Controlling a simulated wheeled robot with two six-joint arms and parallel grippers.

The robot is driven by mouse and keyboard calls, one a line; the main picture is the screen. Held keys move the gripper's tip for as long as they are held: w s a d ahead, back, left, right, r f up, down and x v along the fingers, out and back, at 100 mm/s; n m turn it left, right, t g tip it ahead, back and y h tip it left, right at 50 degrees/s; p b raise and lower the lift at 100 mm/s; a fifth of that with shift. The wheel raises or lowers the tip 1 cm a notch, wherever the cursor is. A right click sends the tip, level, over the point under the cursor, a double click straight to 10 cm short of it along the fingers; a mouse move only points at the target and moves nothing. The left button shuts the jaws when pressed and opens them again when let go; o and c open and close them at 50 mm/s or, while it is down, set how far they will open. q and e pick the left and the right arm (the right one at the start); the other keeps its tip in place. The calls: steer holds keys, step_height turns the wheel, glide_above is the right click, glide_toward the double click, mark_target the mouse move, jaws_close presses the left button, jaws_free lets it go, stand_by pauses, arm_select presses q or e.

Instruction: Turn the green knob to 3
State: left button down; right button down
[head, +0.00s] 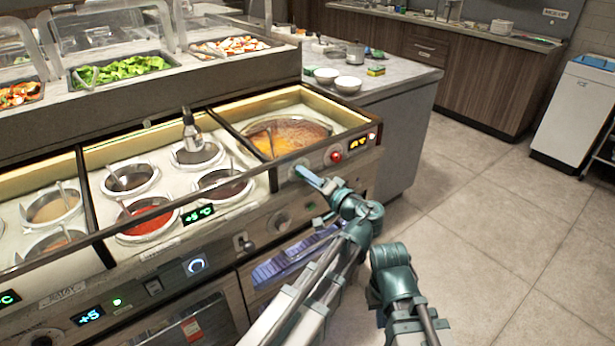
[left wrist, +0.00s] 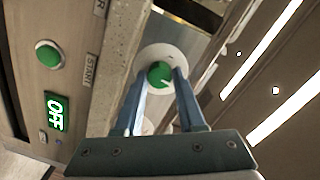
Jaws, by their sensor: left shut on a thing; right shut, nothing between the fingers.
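The green knob (left wrist: 160,73) sits on a round pale dial plate (left wrist: 158,52) in the left wrist view. A short white mark on it points to the lower right of that view. My left gripper (left wrist: 158,85) has one blue finger on each side of the knob and is shut on it. In the head view my left gripper (head: 307,174) reaches the counter's front panel below the soup well, and its fingers hide the knob. The dial's numbers cannot be read. Teal joints of my right arm show at the lower right of the head view, but its fingers do not.
A green button (left wrist: 48,55) and a green OFF display (left wrist: 57,113) are beside the knob. A red button (head: 336,156) and an orange display (head: 358,143) are on the panel's right end. Sauce wells line the counter. The floor (head: 490,220) at right is clear.

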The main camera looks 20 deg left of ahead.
arm_select(q)
steer(key=shift+s+n, duration=0.1)
steer(key=shift+n, duration=0.4)
steer(key=c, duration=0.5)
jaws_free()
